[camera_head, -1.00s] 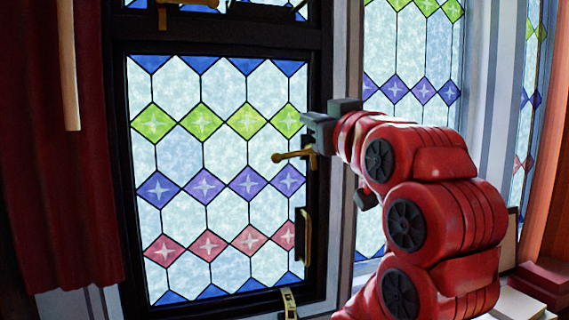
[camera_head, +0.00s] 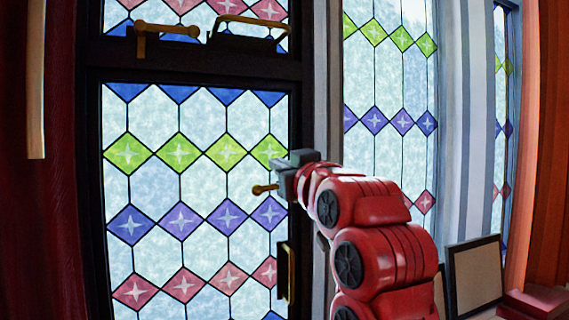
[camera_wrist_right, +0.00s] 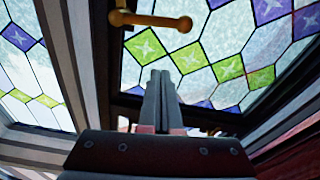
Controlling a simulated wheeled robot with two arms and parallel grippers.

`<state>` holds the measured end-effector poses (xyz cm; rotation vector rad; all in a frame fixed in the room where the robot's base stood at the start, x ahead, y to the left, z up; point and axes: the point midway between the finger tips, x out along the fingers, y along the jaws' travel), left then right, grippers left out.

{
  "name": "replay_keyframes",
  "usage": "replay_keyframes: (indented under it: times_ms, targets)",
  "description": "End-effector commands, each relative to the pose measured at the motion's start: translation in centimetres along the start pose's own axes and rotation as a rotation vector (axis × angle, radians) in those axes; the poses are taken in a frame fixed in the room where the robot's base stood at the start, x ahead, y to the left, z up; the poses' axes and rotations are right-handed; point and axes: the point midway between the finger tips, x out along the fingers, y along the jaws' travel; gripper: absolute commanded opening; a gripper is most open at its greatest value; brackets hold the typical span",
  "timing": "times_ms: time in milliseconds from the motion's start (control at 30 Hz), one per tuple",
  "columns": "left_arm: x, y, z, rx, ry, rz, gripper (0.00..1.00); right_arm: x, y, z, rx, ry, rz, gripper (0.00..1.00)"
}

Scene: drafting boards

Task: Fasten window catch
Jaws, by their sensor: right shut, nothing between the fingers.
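The window (camera_head: 195,175) is a dark-framed stained-glass pane that looks shut against its frame. Its brass catch (camera_head: 264,189) sits on the right stile, the arm pointing left and roughly level; its right end is hidden behind my gripper. My right gripper (camera_head: 283,168) is at the catch's right end, slightly above the arm. In the right wrist view the catch (camera_wrist_right: 150,20) is a brass bar with a round knob, just beyond the shut, empty fingertips (camera_wrist_right: 161,76). I cannot tell whether they touch it. My left gripper is not in view.
A brass pull (camera_head: 285,270) is lower on the same stile. The upper window carries another brass catch (camera_head: 165,29) and a brass handle (camera_head: 247,22). A dark red curtain (camera_head: 55,220) hangs at the left. Picture frames (camera_head: 474,275) lean at the lower right.

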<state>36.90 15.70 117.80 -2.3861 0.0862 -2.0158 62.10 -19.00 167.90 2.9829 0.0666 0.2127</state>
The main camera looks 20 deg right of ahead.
Motion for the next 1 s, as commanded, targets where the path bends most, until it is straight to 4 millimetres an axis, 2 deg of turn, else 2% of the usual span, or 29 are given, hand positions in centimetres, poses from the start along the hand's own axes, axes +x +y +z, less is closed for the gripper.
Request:
replay_keyframes:
  times_ms: [33,333,400,600,1000]
  targets:
    - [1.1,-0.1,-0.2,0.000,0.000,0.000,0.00,1.2,0.1,-0.3,0.001,-0.008,-0.001,0.00]
    - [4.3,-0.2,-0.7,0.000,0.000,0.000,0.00,6.7,0.1,-0.4,0.000,-0.006,-0.001,0.00]
    - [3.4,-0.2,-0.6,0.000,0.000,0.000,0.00,6.0,-0.2,1.1,0.005,0.002,-0.005,0.00]
    - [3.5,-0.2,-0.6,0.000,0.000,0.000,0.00,5.3,-0.1,3.0,0.005,0.000,-0.003,0.00]
    - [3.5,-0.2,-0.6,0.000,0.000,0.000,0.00,5.0,0.0,3.9,-0.001,-0.002,-0.001,0.00]
